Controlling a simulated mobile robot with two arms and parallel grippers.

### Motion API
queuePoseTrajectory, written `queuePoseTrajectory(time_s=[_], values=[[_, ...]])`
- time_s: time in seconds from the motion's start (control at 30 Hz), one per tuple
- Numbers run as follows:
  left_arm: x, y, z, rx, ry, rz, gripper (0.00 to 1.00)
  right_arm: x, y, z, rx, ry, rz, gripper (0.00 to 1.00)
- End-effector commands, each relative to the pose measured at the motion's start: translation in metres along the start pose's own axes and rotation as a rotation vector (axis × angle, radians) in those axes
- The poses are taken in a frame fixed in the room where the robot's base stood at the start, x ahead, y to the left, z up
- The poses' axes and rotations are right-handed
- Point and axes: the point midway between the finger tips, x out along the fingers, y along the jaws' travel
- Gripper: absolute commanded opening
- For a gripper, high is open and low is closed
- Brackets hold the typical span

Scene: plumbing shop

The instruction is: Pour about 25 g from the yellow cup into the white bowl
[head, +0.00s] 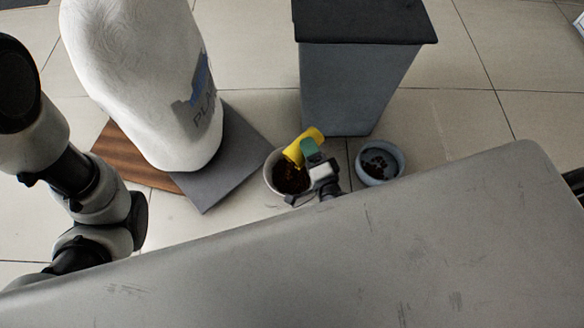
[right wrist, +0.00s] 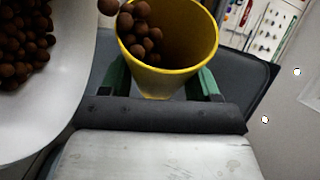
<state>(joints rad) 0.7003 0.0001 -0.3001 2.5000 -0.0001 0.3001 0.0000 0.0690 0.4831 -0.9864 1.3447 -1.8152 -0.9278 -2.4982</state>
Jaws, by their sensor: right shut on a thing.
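The yellow cup (head: 304,144) is tilted to the left above the white bowl (head: 269,184) in the head view. My right gripper (head: 314,156) is shut on the cup, its green fingers on either side of it. In the right wrist view, brown balls lie against the left side of the yellow cup (right wrist: 172,57), and one ball is at or just past its lip. The white bowl (right wrist: 50,112) fills the left of that view and holds many brown balls. The bowl's far part is cut off there. My left gripper is not in view.
A blue-grey bowl (head: 397,157) with dark bits stands right of the white bowl. A grey bin (head: 352,85) stands behind them. A large white sack (head: 150,80) rests on boards at the left. A grey surface (head: 350,250) fills the front.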

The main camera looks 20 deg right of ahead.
Motion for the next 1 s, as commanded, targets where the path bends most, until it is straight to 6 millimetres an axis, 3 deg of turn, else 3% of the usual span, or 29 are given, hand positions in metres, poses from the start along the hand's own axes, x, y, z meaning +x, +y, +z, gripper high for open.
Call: queuePoseTrajectory(time_s=[1.0], values=[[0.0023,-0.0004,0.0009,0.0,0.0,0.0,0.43,-0.0005,-0.0027,0.0012,-0.045,0.001,-0.019,0.38]])
